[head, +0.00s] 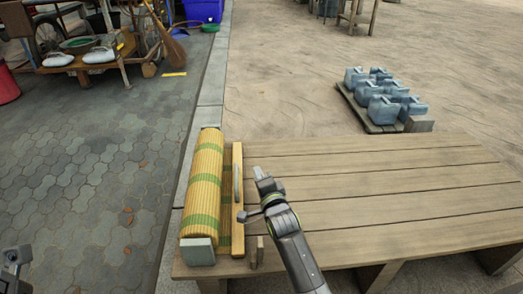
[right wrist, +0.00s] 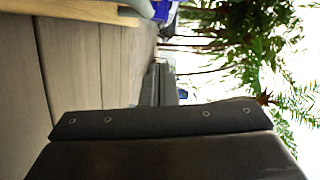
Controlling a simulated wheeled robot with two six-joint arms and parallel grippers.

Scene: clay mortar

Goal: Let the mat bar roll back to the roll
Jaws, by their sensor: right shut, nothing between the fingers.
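The rolled mat (head: 205,180), yellow with green bands, lies at the left end of the bench, with a grey block at its near end. The pale wooden mat bar (head: 238,225) lies parallel, just right of the roll, with a narrow strip of mat between them. A grey handle sits on the bar. My right gripper (head: 260,177) is shut and empty, just right of the bar and apparently apart from it. A pale wooden piece, likely the bar, crosses the top of the right wrist view (right wrist: 80,10). Part of my left gripper (head: 14,262) shows at the left edge; its fingers are unclear.
The slatted bench (head: 400,205) is clear to the right of my right arm. A short wooden peg (head: 256,250) stands near the bar's near end. Several grey blocks sit on a pallet (head: 375,122) behind the bench. A paved strip lies to the left.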

